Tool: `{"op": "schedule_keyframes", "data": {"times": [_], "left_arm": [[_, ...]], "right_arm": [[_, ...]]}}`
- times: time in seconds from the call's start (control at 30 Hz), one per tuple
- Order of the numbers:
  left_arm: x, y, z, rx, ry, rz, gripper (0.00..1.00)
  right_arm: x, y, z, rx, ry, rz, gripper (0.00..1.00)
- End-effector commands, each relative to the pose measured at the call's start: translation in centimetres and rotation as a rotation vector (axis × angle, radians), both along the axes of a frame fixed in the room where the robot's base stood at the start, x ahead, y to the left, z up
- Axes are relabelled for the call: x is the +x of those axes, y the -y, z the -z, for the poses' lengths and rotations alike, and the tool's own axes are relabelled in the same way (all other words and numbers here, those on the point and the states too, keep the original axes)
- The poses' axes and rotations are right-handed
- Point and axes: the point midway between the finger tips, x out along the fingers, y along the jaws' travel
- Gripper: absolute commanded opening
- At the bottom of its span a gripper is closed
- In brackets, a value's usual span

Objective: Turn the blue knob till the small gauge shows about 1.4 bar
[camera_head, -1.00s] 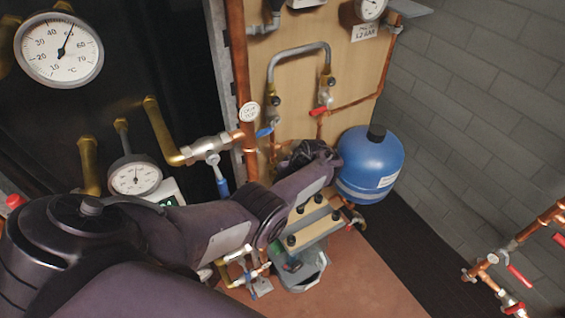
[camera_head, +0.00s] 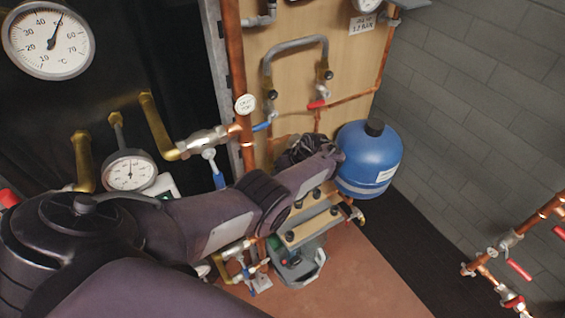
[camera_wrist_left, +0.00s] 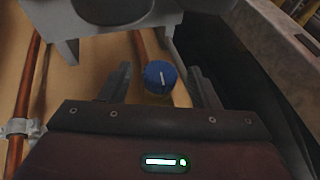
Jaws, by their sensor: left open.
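The blue knob (camera_wrist_left: 160,77) with a white mark on its face shows in the left wrist view, in line with the gap between the fingers of my left gripper (camera_wrist_left: 163,88). The gripper is open, one finger on each side of the knob in the picture; I cannot tell how deep it sits between them. In the head view my left arm reaches toward the wooden panel, and I cannot make out the knob there. A small round gauge (camera_head: 366,4) is cut off by the top edge, so its reading is hidden. My right gripper is not in view.
A blue tank (camera_head: 366,165) stands right of my left arm. Copper pipes and valves run along the wooden panel (camera_head: 345,75). A second gauge (camera_head: 129,172) and a large thermometer (camera_head: 48,40) are at left.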

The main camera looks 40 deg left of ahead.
Motion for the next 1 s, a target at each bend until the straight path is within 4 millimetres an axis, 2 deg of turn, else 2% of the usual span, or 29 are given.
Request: {"op": "schedule_keyframes", "data": {"times": [0.3, 0.5, 1.0], "left_arm": [[0.8, 2.4, -4.4, -0.001, 0.004, 0.003, 0.56], [1.1, 3.6, -6.4, -0.002, 0.001, 0.003, 0.56], [1.3, 3.5, -6.6, -0.004, 0.013, 0.013, 0.56]], "right_arm": [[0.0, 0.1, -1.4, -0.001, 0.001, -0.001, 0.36], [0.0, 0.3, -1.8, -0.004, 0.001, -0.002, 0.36], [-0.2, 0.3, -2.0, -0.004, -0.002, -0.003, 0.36]]}}
